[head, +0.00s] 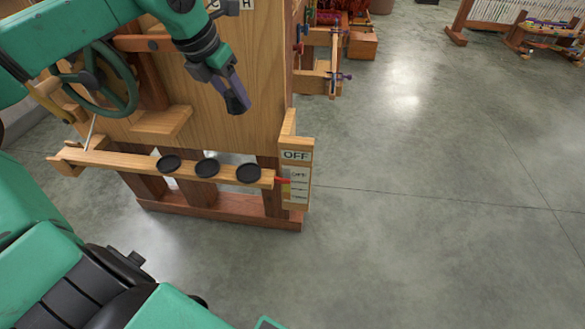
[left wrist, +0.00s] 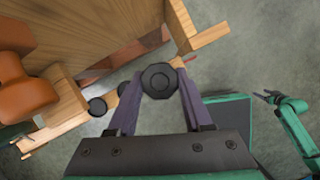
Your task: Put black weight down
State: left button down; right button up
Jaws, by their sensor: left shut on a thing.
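My left gripper (head: 236,104) is above the wooden beam and shut on a black weight (left wrist: 160,80). In the left wrist view the weight is a dark, many-sided disc between the two purple-grey fingers. In the head view the fingertips hide most of it. Three black discs lie in a row on the beam: a left one (head: 168,163), a middle one (head: 207,167) and a right one (head: 248,173). My right gripper (left wrist: 268,97) shows small at the right of the left wrist view; its jaws are too small to judge.
The wooden beam (head: 130,163) runs along the front of a wooden cabinet (head: 240,60). At its right end a red pointer (head: 282,181) meets an upright board marked OFF (head: 296,155). A green handwheel (head: 105,80) is at the left. The concrete floor (head: 430,200) at right is clear.

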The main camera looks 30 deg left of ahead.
pick_arm(q)
notch_tip(320, 180, down, 20)
jog(key=b, duration=0.4)
pick_arm(e)
jog(key=w+a+r, duration=0.2)
jog(key=w+r, duration=0.2)
jog(key=r, duration=0.5)
jog(key=shift+w+a, duration=0.15)
jog(key=shift+a, duration=0.05)
jog(key=shift+r+y, duration=0.15)
jog(key=shift+y, duration=0.15)
